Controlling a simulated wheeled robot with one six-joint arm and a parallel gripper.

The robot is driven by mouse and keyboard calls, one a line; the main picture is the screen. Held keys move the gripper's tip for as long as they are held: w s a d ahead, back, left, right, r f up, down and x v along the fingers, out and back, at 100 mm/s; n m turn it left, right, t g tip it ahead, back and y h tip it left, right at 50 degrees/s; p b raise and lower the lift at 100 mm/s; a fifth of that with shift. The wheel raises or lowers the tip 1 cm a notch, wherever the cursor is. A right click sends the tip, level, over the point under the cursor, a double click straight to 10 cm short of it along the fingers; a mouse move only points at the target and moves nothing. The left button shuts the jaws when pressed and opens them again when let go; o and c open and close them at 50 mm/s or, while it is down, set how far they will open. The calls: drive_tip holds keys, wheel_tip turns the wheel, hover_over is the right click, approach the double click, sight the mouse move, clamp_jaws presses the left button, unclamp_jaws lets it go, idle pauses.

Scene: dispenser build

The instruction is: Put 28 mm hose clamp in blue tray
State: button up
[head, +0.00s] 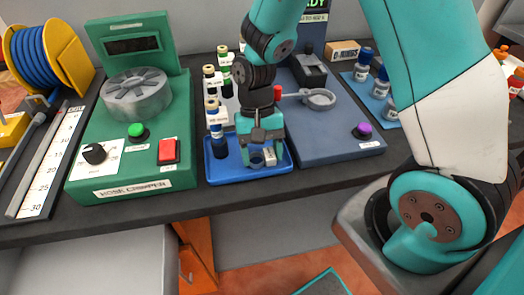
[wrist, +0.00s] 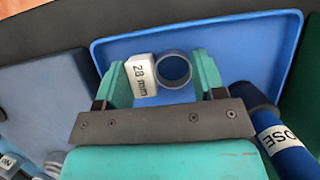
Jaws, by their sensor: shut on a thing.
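The 28 mm hose clamp (wrist: 174,70) is a metal ring with a white block marked "28 mm" (wrist: 140,76). In the wrist view it sits between the two green fingers of my gripper (wrist: 165,75), which is shut on it. The blue tray (wrist: 245,45) lies directly behind the clamp in that view. In the head view my gripper (head: 262,155) points down over the blue tray (head: 224,172), with the white block of the clamp (head: 269,157) showing at its tips. I cannot tell whether the clamp touches the tray floor.
The tray's front edge is near the table edge.

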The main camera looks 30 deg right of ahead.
drive_tip(key=o, duration=0.9)
drive_tip(key=shift+f, duration=0.1)
drive_tip(key=v, duration=1.2)
drive_tip(key=s+a+r+n+t+y, duration=0.1)
drive_tip(key=s+a+r+n, duration=0.1)
drive_tip(key=s, duration=0.3)
drive_tip(key=s+a+r+n+t+y, duration=0.1)
drive_tip(key=s+a+r+n, duration=0.2)
drive_tip(key=s+r+n, duration=0.1)
drive_tip(key=s+a+r+n+t, duration=0.2)
drive_tip(key=s+r+n, duration=0.1)
drive_tip(key=s, duration=0.4)
drive_tip(key=shift+a+n+y, duration=0.35)
drive_tip(key=shift+n+y, duration=0.05)
drive_tip(key=shift+n, duration=0.5)
